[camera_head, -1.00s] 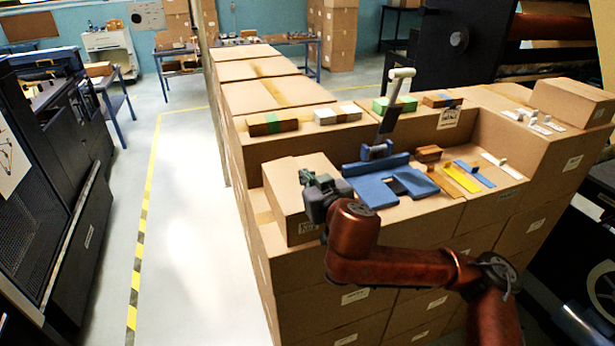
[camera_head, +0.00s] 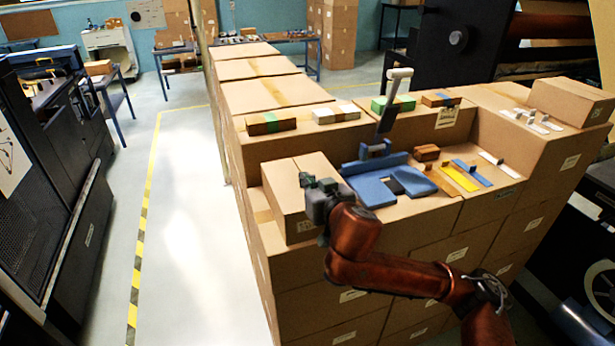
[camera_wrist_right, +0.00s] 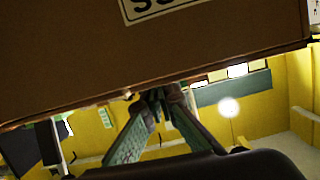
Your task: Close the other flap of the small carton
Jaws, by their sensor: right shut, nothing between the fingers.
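The small carton (camera_head: 283,203) is a brown box at the near left of the stack in the head view. Its top looks mostly covered, but I cannot make out how each flap lies. My right gripper (camera_head: 313,181) is at the carton's right part, near its top edge, and covers some of that side. In the right wrist view the gripper (camera_wrist_right: 158,95) is shut and empty, its fingertips close to the lower edge of a brown cardboard face with a printed label. I cannot tell whether they touch it. My left gripper is out of view.
A blue holder (camera_head: 375,190) lies just right of the gripper. A yellow strip (camera_head: 459,178) and a brown block (camera_head: 427,153) are farther right. Small boxes (camera_head: 271,123) line the ledge behind. The floor (camera_head: 190,220) left of the stack is clear.

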